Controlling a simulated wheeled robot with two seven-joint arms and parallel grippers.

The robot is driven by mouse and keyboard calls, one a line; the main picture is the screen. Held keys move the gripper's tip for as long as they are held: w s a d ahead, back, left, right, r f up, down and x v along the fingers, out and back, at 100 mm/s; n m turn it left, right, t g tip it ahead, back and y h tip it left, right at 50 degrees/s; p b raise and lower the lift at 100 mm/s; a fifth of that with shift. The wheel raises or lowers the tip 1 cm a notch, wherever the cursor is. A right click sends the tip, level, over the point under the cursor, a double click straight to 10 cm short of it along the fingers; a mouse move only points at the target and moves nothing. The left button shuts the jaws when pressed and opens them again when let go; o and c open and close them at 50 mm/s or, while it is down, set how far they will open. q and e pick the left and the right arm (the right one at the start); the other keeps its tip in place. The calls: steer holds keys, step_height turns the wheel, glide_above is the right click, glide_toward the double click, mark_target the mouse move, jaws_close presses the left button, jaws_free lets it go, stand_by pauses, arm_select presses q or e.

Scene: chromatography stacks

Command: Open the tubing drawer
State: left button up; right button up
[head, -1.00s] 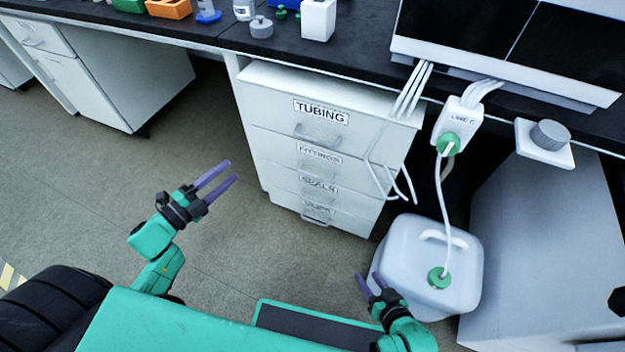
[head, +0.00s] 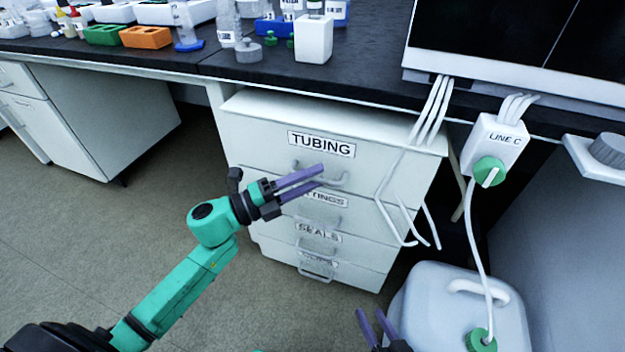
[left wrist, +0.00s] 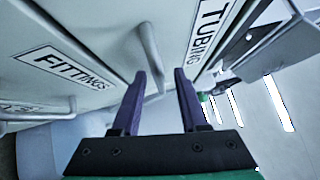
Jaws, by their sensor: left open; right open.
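The tubing drawer (head: 262,128) is the top drawer of a white cabinet under the bench, labelled TUBING, and it looks closed. Its grey bar handle (head: 331,182) sits below the label. My left gripper (head: 322,175) is open in front of this handle, its purple fingers overlapping it in the head view. In the left wrist view the handle (left wrist: 150,58) reaches in between the two open fingers (left wrist: 166,75), with the TUBING label (left wrist: 208,25) to the right. I cannot tell whether they touch. My right gripper (head: 372,325) is open and empty at the bottom edge, near the white jug.
White tubes (head: 398,190) hang over the cabinet's right side, close to the drawer front. A white jug (head: 440,300) with a green cap stands on the floor at the right. Bottles and racks line the bench top (head: 360,75). The floor at left (head: 80,220) is clear.

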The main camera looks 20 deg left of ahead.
arm_select(q)
steer(key=shift+w+d, duration=0.1)
steer(key=shift+d, duration=0.05)
jaws_close()
stand_by(1.4)
